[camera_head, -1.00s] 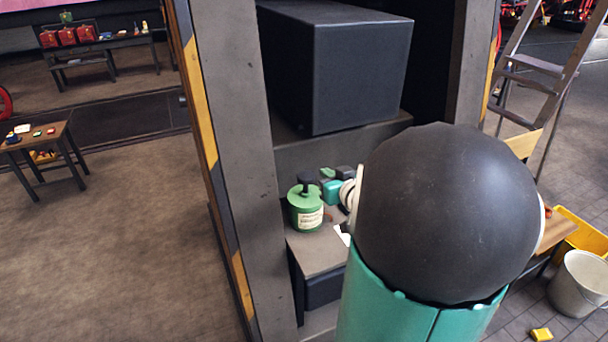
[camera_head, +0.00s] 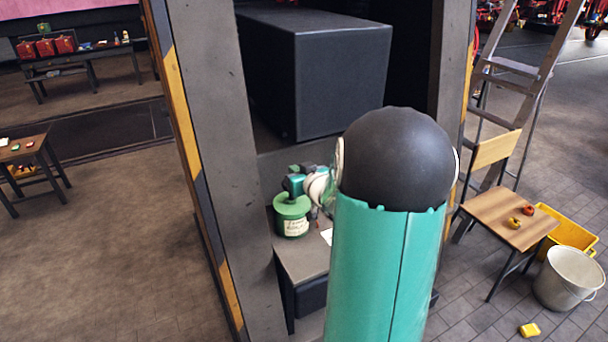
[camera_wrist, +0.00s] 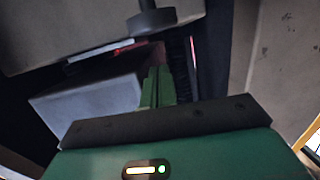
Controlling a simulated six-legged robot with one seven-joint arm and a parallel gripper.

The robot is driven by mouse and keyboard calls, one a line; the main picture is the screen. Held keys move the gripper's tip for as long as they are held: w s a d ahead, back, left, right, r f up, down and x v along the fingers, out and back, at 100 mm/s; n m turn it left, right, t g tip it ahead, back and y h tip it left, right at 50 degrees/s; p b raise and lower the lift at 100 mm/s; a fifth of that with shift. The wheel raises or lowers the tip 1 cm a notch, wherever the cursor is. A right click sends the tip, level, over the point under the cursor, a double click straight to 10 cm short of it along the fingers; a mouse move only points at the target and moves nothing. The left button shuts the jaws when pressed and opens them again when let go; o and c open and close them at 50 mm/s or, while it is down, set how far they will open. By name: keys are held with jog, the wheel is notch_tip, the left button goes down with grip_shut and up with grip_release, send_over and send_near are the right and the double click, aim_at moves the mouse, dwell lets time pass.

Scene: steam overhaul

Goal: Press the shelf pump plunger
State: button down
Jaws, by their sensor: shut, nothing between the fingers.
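The shelf pump (camera_head: 292,217), a green can with a pale label, stands upright on the grey shelf in the head view. Its black plunger is hidden there behind my gripper (camera_head: 294,184), which overlaps the top of the can. In the wrist view, what looks like the plunger's dark round knob and stem (camera_wrist: 151,19) shows at the top edge. My gripper's green fingers (camera_wrist: 158,70) are closed together with nothing between them. The knob lies beyond the fingertips; I cannot tell whether they touch.
A large dark box (camera_head: 315,75) stands above the pump's shelf (camera_head: 300,262). A grey post (camera_head: 215,150) rises at the left. To the right are a wooden chair (camera_head: 510,218), a ladder (camera_head: 515,68), a yellow crate (camera_head: 568,230) and a bucket (camera_head: 570,278).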

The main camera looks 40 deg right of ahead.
jog(key=shift+s+f, duration=0.15)
jog(key=shift+f, duration=1.45)
jog(key=shift+a+f, duration=0.1)
jog(key=shift+f, duration=1.75)
